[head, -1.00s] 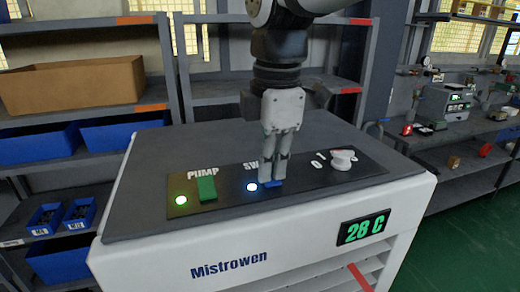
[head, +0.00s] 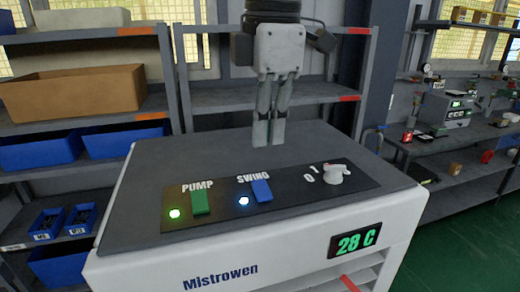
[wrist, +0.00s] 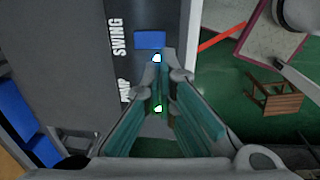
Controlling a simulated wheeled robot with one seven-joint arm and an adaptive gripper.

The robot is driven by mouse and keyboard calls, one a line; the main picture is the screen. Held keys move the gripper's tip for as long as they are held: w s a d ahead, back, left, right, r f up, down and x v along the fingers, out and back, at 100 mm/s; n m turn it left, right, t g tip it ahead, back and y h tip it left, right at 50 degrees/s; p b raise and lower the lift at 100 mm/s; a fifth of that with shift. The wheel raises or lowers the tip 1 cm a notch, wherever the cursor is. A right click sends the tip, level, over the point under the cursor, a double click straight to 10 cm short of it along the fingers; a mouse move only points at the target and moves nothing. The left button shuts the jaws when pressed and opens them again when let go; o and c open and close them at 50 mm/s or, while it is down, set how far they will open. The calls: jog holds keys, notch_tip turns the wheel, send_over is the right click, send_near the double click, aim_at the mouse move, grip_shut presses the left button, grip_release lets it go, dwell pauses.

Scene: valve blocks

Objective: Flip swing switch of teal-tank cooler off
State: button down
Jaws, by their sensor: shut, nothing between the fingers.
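The cooler (head: 130,225) is a white cabinet with a grey top, marked Mistrowen; no teal tank shows. Its blue swing switch (head: 262,190) sits on the black panel under the SWING label, beside a lit bluish-white lamp (head: 243,201). The blue switch also shows in the wrist view (wrist: 150,40), just beyond the fingertips. My gripper (head: 268,143) is shut and empty, pointing down behind the panel, apart from the switch. Its fingers fill the middle of the wrist view (wrist: 165,60). I cannot tell which way the switch is tilted.
A green pump switch (head: 200,203) with a lit green lamp (head: 174,213) is left of the swing switch. A white rotary knob (head: 335,174) is at the right. The front display (head: 354,240) reads 28 C. Shelves with a cardboard box (head: 75,92) and blue bins stand behind.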

jog(key=shift+s+r, duration=0.2)
jog(key=shift+r, duration=0.75)
jog(key=shift+s+r, duration=0.2)
jog(key=shift+r, duration=0.7)
